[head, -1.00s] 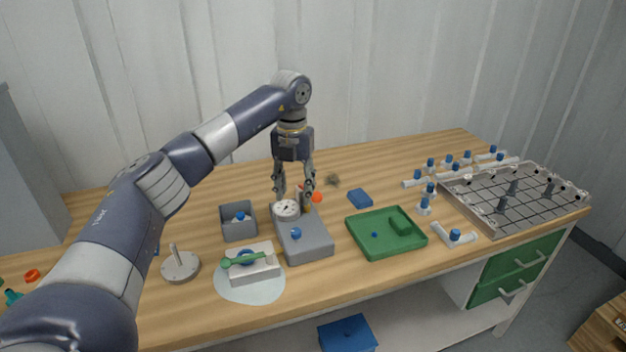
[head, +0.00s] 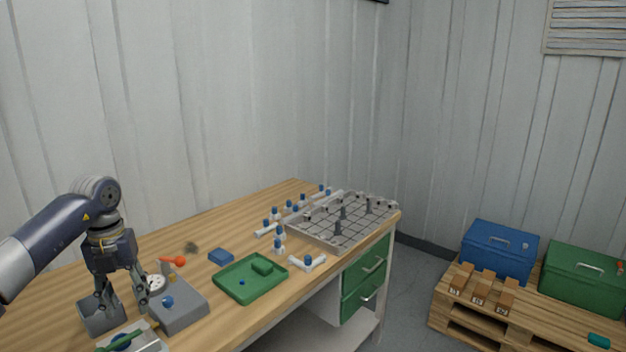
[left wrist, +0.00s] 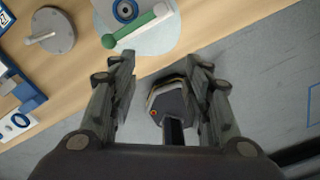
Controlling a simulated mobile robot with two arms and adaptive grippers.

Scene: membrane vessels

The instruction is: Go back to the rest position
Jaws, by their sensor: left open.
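My left gripper (head: 122,308) hangs fingers down at the left of the head view, in front of the grey open bin (head: 88,318) and left of the white gauge (head: 155,282). Its fingers are apart with nothing held between them. In the left wrist view, the left gripper (left wrist: 160,65) has both fingers spread, with the table's front edge and grey floor behind them. A dark faceted part with a red dot shows between the fingers; I cannot tell what it is. My right gripper is in neither view.
The grey block (head: 180,308) with the gauge, the green tray (head: 225,290) and the metal grid tray (head: 318,236) stand on the wooden table. Left wrist view: a round grey base (left wrist: 52,40) and a green-handled tool (left wrist: 135,27). Crates (head: 498,255) stand on a pallet at right.

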